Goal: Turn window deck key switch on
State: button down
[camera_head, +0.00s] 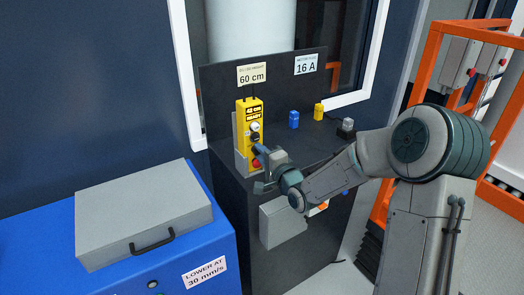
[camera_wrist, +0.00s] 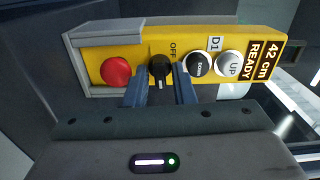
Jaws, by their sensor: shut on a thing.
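The yellow control box (camera_head: 243,121) stands upright on the dark deck in front of the window. In the wrist view the box (camera_wrist: 133,68) lies sideways, with a display reading "42 cm READY". Its black key switch (camera_wrist: 160,68) sits beside the label "OFF", between the red button (camera_wrist: 116,71) and the black DOWN button (camera_wrist: 198,64). A white UP button (camera_wrist: 229,64) is farther right. My gripper (camera_wrist: 160,82) is shut on the key switch, one blue finger on each side. In the head view my gripper (camera_head: 262,151) hides the switch.
A blue block (camera_head: 294,119), a yellow block (camera_head: 318,112) and a grey connector (camera_head: 346,127) stand on the deck (camera_head: 300,148). A sign reads "60 cm" (camera_head: 252,75), another "16 A" (camera_head: 306,64). A grey case (camera_head: 145,212) lies on the blue cabinet at left. Orange rails (camera_head: 424,65) stand at right.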

jog(key=shift+m, duration=0.4)
jog(key=c, duration=1.5)
grip_release()
jog(key=v, duration=1.3)
jog(key=shift+s+d, duration=0.3)
